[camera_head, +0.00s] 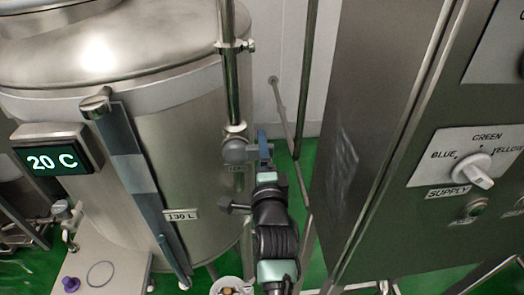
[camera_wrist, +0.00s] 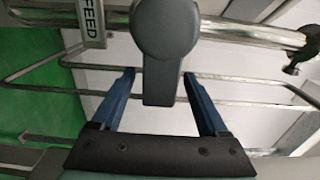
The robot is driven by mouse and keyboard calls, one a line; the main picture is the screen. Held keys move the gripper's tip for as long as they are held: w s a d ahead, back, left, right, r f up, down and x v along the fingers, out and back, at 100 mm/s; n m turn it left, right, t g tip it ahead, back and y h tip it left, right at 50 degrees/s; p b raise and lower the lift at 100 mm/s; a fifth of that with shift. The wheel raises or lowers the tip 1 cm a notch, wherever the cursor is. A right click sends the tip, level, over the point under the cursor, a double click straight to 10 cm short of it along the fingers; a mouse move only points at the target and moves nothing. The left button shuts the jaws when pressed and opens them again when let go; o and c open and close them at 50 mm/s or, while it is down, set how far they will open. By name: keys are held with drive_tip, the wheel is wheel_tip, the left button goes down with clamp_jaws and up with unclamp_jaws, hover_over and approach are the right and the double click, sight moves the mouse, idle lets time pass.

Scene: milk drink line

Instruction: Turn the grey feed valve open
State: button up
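The grey feed valve (camera_wrist: 165,25) fills the top middle of the wrist view, with a round hub on a steel pipe and a flat lever (camera_wrist: 160,82) hanging down from it. The lever lies crosswise to the pipe. My gripper (camera_wrist: 159,74) is open, with one blue finger on each side of the lever and a gap on both sides. In the head view the valve (camera_head: 235,151) sits low on the vertical pipe, and my gripper (camera_head: 264,146) is just right of it. My fingers partly hide the lever there.
A FEED label (camera_wrist: 90,22) hangs on the pipe, left of the valve. A large steel tank (camera_head: 190,130) stands left, with a 20 C display (camera_head: 52,160). A steel cabinet with a white supply knob (camera_head: 474,170) stands right. Thin rails cross behind the lever.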

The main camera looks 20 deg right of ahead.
clamp_jaws()
idle(1.3)
